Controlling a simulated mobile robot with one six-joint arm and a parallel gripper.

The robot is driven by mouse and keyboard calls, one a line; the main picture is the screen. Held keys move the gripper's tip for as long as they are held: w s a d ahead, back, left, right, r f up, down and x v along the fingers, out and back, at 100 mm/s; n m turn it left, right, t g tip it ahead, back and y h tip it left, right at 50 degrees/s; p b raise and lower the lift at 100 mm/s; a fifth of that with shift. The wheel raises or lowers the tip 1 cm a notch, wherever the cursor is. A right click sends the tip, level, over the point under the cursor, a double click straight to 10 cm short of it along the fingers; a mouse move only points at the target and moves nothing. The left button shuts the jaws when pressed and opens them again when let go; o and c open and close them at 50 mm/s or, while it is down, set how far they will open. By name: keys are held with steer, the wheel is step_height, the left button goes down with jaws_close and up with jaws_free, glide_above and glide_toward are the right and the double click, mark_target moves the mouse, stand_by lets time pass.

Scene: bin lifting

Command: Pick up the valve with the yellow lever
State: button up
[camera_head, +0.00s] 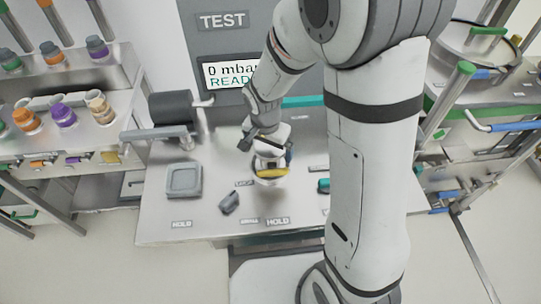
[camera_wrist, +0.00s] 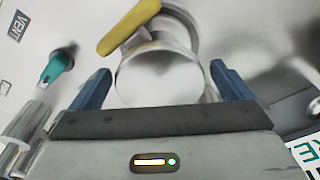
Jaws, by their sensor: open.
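The valve with the yellow lever stands on the grey bench in the head view, with its yellow lever (camera_head: 272,173) facing the front. In the wrist view its round silver body (camera_wrist: 158,75) sits between my fingers, and the yellow lever (camera_wrist: 128,28) points up and to the right on the far side. My gripper (camera_head: 268,145) is above the valve and hides its upper part in the head view. The two blue fingers in the wrist view are apart, one on each side of the body. Gaps show between them and the body, so I see no firm grip.
A grey square block (camera_head: 184,180) and a small dark grey part (camera_head: 229,203) lie left of the valve. A teal-ended part (camera_wrist: 57,66) is near a VENT label (camera_wrist: 17,26). A dark cylinder fixture (camera_head: 173,107) stands behind left. The front bench strip is mostly clear.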

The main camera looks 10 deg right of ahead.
steer(key=shift+f, duration=0.3)
steer(key=shift+c, duration=0.2)
steer(key=shift+r, duration=0.1)
steer(key=c, duration=1.5)
